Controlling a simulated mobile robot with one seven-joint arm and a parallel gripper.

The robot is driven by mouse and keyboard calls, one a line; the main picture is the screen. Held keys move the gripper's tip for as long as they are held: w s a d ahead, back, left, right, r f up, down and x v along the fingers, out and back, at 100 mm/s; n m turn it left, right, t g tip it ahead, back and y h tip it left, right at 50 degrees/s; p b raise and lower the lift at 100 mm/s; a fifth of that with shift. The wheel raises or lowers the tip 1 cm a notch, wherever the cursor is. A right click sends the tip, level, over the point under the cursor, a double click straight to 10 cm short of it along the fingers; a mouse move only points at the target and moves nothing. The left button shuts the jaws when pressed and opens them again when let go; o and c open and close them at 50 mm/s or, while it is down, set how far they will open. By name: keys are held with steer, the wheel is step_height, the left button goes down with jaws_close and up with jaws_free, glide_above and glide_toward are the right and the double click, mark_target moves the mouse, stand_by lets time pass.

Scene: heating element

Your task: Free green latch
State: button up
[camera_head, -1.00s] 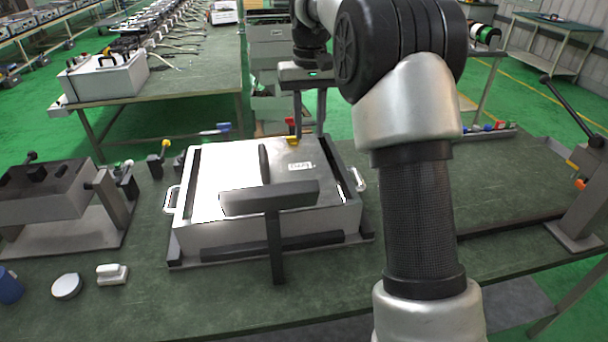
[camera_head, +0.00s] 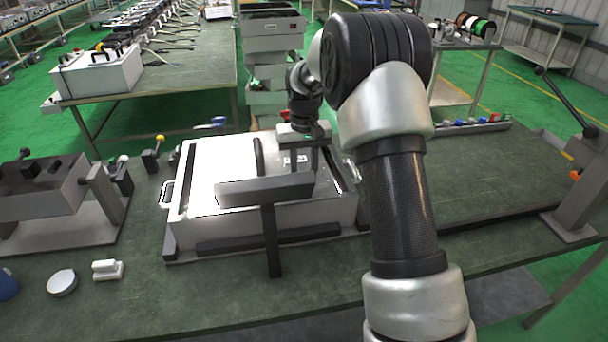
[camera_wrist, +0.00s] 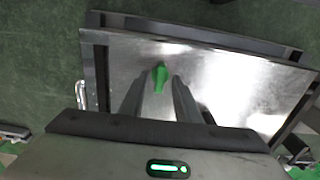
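The green latch (camera_wrist: 160,78) shows in the wrist view as a small upright green piece against the shiny metal surface of the box. In the head view my gripper (camera_head: 305,158) points down over the right part of the white box (camera_head: 205,165). The latch is not visible there; a grey horizontal bar (camera_head: 265,188) hides part of the box top.
A black handle (camera_head: 258,156) stands on the box top, and a dark post (camera_head: 270,240) holds the bar in front. A grey fixture (camera_head: 45,190) stands left, with a white round piece (camera_head: 62,282) and a small white block (camera_head: 107,270) nearby. The table's right side is mostly clear.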

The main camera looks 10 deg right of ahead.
steer(key=shift+f, duration=0.2)
jaws_close()
stand_by(0.3)
steer(key=m, duration=0.6)
steer(key=shift+m+p, duration=0.35)
steer(key=shift+m, duration=0.05)
steer(key=m+p, duration=0.1)
steer(key=m, duration=0.4)
steer(key=shift+r, duration=0.1)
steer(key=m+p, duration=0.1)
steer(key=m, duration=0.5)
